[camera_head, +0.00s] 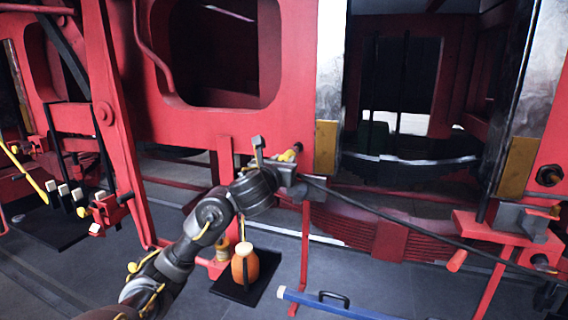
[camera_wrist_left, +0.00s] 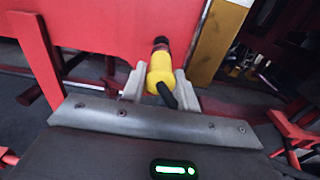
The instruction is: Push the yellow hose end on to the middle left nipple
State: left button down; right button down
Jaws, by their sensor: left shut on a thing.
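The yellow hose end (camera_head: 288,156) is held in my left gripper (camera_head: 287,172), up against the red locomotive frame. In the left wrist view the yellow hose end (camera_wrist_left: 160,72) sits between the two grey fingers of my left gripper (camera_wrist_left: 158,84), which are shut on it. Its black hose runs back toward the camera. A dark nipple with a reddish ring (camera_wrist_left: 160,45) stands in line just beyond the yellow end. I cannot tell whether the end only meets it or sits over it. My right gripper is not in view.
The black hose (camera_head: 400,222) stretches right toward a grey vice (camera_head: 520,222) on a red stand. An orange jug (camera_head: 250,266) stands on a black mat below my arm. A blue bar (camera_head: 325,303) lies in front. A brass-coloured plate (camera_head: 326,147) is right of the hose end.

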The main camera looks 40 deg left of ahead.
pick_arm(q)
jog(key=shift+w, duration=0.15)
jog(key=shift+b+x, duration=0.7)
jog(key=shift+x, duration=0.15)
jog(key=shift+w+a, duration=0.15)
jog(key=shift+w, duration=0.05)
jog(key=shift+w+b, duration=0.15)
jog(key=shift+b, duration=0.2)
jog(key=c, duration=1)
grip_release()
jog(key=shift+w, duration=0.15)
jog(key=shift+o, duration=0.2)
